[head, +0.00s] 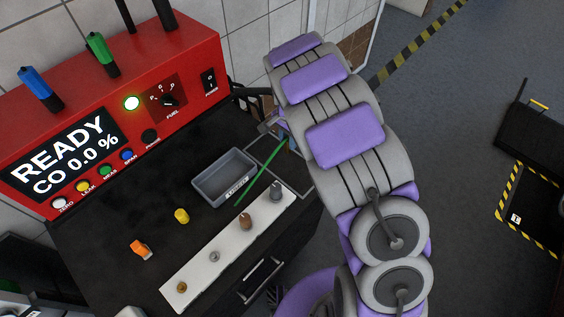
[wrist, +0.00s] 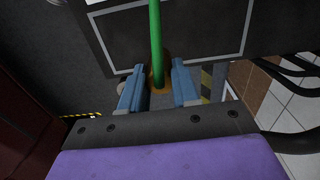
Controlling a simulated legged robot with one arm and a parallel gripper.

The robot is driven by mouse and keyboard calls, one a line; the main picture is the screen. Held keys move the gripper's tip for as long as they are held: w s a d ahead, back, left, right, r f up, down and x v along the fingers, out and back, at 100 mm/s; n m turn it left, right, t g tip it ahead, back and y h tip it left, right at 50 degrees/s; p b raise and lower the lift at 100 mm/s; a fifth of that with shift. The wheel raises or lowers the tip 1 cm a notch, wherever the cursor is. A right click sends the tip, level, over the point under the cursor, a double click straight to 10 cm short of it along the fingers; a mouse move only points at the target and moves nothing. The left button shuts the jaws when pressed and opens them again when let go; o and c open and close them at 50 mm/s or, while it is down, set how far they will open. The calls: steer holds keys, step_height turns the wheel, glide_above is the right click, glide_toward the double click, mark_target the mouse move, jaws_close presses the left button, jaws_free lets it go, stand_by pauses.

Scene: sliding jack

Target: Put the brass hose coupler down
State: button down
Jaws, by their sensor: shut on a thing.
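My gripper (wrist: 158,88) is shut, with its blue fingers either side of the brass hose coupler (wrist: 161,80) in the wrist view. A straight green rod or hose (wrist: 155,35) runs out from the brass part, and the fingers hide some of the join. In the head view my gripper (head: 288,142) is mostly hidden behind my arm, at the right edge of the black bench top. The green rod (head: 261,172) slants down left from it, crossing in front of the grey tray's right end. The coupler is hidden there.
The grey tray (head: 207,194) looks empty. A white strip (head: 198,277) holds several small metal and brown fittings. A yellow piece (head: 182,215) and an orange piece (head: 140,250) stand left of it. The red analyser (head: 190,55) stands behind. Some bench top between these is bare.

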steer(key=shift+f, duration=0.3)
steer(key=f, duration=0.1)
steer(key=d+f+b, duration=0.1)
steer(key=f, duration=0.3)
steer(key=shift+d+f, duration=0.1)
steer(key=shift+d, duration=0.2)
steer(key=f, duration=0.2)
steer(key=a+f+b, duration=0.1)
steer(key=f, duration=0.1)
steer(key=shift+a+f, duration=0.15)
steer(key=shift+a, duration=0.05)
steer(key=shift+d, duration=0.4)
steer(key=c, duration=1.1)
jaws_free()
steer(key=shift+d, duration=0.15)
steer(key=shift+o, duration=1.4)
steer(key=shift+a, duration=0.3)
steer(key=shift+a, duration=0.1)
